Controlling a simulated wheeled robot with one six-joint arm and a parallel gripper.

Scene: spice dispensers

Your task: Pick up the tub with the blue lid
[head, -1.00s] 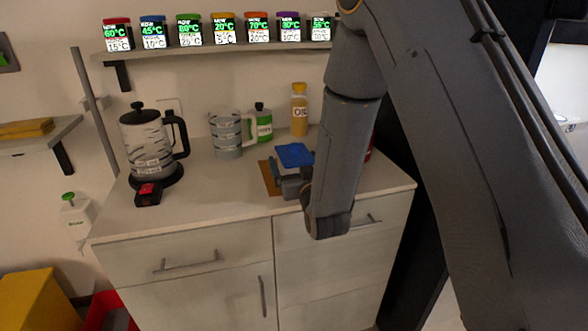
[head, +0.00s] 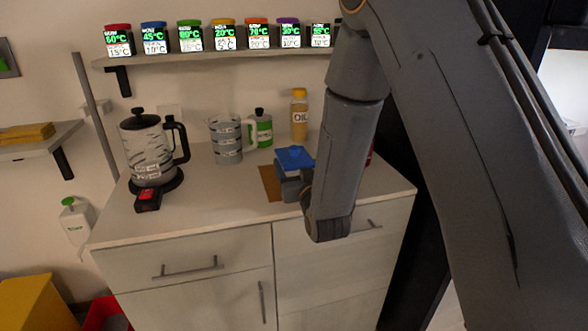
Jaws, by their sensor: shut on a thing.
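A tub with a flat blue lid (head: 294,157) stands at the right part of the counter, near a brown mat. My gripper (head: 293,176) reaches it from the front right and is shut on it below the lid. The tub's body is mostly hidden by the fingers and my arm. I cannot tell whether its bottom touches the counter. A small dispenser with a blue lid (head: 154,38), marked 45°C, stands on the wall shelf, apart from my gripper.
The counter (head: 200,215) also bears a black-and-white kettle (head: 148,150), a red-and-black device (head: 148,199), a measuring jug (head: 226,140), a green-labelled bottle (head: 262,130) and an oil bottle (head: 299,116). The brown mat (head: 268,184) lies left of my gripper. The front middle is clear.

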